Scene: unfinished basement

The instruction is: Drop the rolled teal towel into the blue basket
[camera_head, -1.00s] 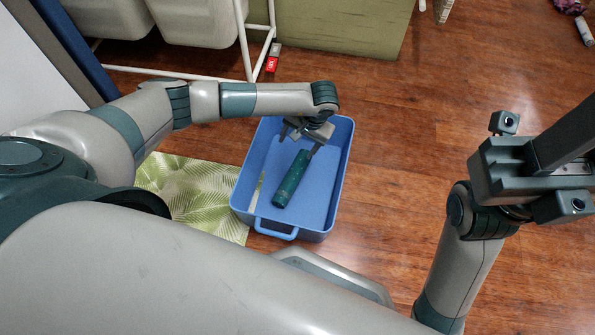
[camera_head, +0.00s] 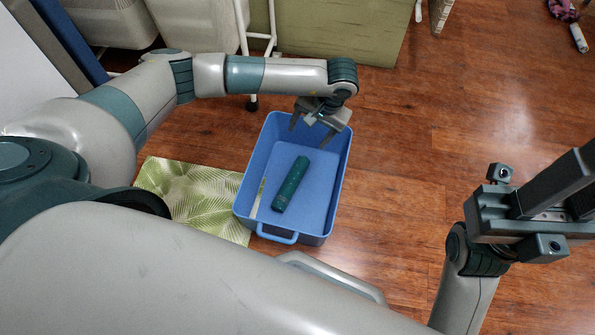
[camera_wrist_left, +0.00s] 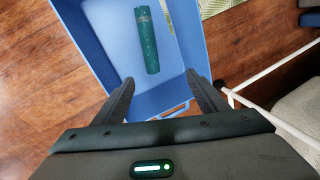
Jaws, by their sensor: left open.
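The rolled teal towel (camera_head: 291,184) lies on the floor of the blue basket (camera_head: 329,191), slanted, apart from both fingers. In the left wrist view the towel (camera_wrist_left: 147,40) lies beyond the fingertips, inside the basket (camera_wrist_left: 84,22). My left gripper (camera_head: 309,138) is open and empty above the far end of the basket; its two fingers also show in the left wrist view (camera_wrist_left: 160,88). My right gripper (camera_head: 522,211) is at the right side, well away from the basket; its jaw state is unclear.
A green leaf-patterned mat (camera_head: 193,196) lies left of the basket, and a thin pale item (camera_head: 260,198) is in the basket. A white-framed rack (camera_head: 262,38) and olive panel (camera_head: 335,28) stand behind. Wooden floor is clear between basket and right arm.

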